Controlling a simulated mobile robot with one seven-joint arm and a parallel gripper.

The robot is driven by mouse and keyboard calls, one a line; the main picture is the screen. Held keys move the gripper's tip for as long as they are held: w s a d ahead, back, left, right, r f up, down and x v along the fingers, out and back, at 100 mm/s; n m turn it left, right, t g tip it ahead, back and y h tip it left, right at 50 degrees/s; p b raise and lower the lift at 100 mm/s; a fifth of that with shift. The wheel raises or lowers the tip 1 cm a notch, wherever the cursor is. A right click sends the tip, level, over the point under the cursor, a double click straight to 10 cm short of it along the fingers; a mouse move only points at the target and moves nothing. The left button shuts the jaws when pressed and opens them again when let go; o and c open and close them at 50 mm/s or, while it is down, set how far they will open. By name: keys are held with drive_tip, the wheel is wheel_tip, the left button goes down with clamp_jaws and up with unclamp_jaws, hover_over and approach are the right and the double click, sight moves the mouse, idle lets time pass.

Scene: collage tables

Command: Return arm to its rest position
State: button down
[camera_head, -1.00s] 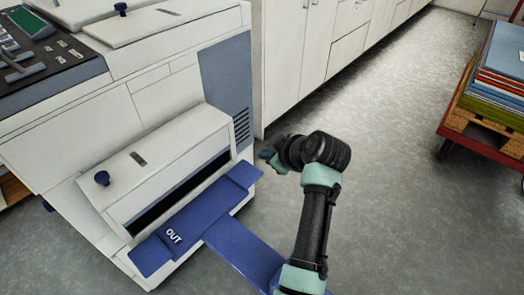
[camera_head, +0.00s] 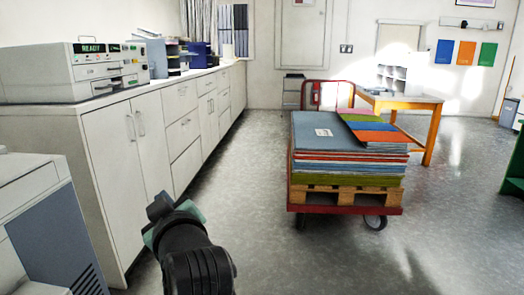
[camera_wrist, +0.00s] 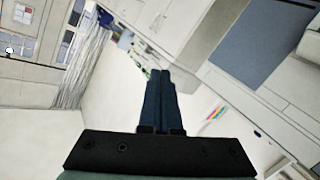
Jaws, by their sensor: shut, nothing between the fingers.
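My gripper (camera_wrist: 158,98) shows in the wrist view as two dark blue fingers lying side by side, shut with nothing between them. In the head view, part of my arm in black and teal rises from the bottom edge, left of the middle. The fingertips cannot be made out there. The wrist view is tilted, with the curtain and pale wall to the left and white cabinet-like surfaces to the right. Nothing is seen touching the fingers.
White cabinets (camera_head: 130,150) run along the left. A white machine (camera_head: 30,195) stands at the lower left, close to my arm. A red cart (camera_head: 345,210) with a pallet and stacked sheets (camera_head: 345,150) stands right of centre. Grey floor (camera_head: 258,180) lies clear between cabinets and cart.

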drive_tip(key=s+d+r+m+t+h, duration=0.1)
drive_tip(key=s+d+r+m+t, duration=0.3)
drive_tip(key=r, duration=0.4)
drive_tip(key=s+d+r+m+t+h, duration=0.1)
drive_tip(key=s+d+r+t+h, duration=0.2)
drive_tip(key=d+r, duration=0.45)
drive_tip(key=s+d+r+m+t+h, duration=0.2)
drive_tip(key=s+d+r+m+t, duration=0.1)
drive_tip(key=s+r, duration=0.35)
drive_tip(key=s+d+r+m+t+h, duration=0.2)
drive_tip(key=s+d+r+m+t, duration=0.1)
drive_tip(key=s+r, duration=0.35)
wheel_tip(320, 180, up, 30)
drive_tip(key=p, duration=3.1)
drive_tip(key=shift+s, duration=0.15)
